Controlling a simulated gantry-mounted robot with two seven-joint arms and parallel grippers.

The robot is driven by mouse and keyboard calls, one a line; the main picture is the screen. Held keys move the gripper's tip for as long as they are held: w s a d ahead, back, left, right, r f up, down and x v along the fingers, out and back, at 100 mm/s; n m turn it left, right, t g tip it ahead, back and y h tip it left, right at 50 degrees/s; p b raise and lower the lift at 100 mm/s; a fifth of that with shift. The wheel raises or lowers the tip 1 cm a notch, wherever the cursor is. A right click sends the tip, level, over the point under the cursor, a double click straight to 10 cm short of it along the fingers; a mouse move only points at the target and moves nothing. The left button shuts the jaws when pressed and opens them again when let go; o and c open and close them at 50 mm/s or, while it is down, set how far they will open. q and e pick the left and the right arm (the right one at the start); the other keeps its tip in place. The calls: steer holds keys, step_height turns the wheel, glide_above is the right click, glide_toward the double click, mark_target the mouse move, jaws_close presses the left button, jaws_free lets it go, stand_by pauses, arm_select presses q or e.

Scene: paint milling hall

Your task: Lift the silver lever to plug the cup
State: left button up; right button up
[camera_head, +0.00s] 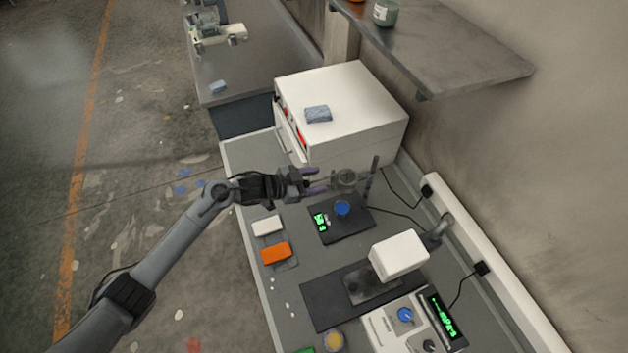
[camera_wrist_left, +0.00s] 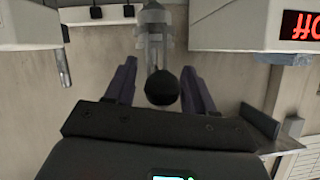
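A silver-grey part (camera_wrist_left: 154,38), seemingly the lever, shows in the left wrist view, with a dark round knob (camera_wrist_left: 162,88) in front of it. My left gripper (camera_head: 320,181) is open, its purple fingers on either side of the knob; it also shows in the left wrist view (camera_wrist_left: 161,88). I see no firm grip on the knob. In the head view the grey mechanism (camera_head: 345,178) sits just beyond the fingertips, above a blue-topped cup (camera_head: 342,208) on a black base (camera_head: 352,229) with a green display. My right gripper is out of view.
A white furnace-like box (camera_head: 350,110) stands close behind my left gripper, with a blue sponge-like block (camera_head: 318,114) on top. A dark upright post (camera_head: 371,178) is beside the mechanism. White (camera_head: 267,226) and orange (camera_head: 276,253) blocks lie nearer. A white device head (camera_head: 398,255) stands to the right.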

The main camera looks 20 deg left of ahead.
arm_select(q)
steer(key=b+v, duration=0.1)
steer(key=v, duration=0.9)
steer(key=shift+s+a+r+b, duration=0.15)
steer(key=shift+s+a+b, duration=0.15)
steer(key=shift+b, duration=0.1)
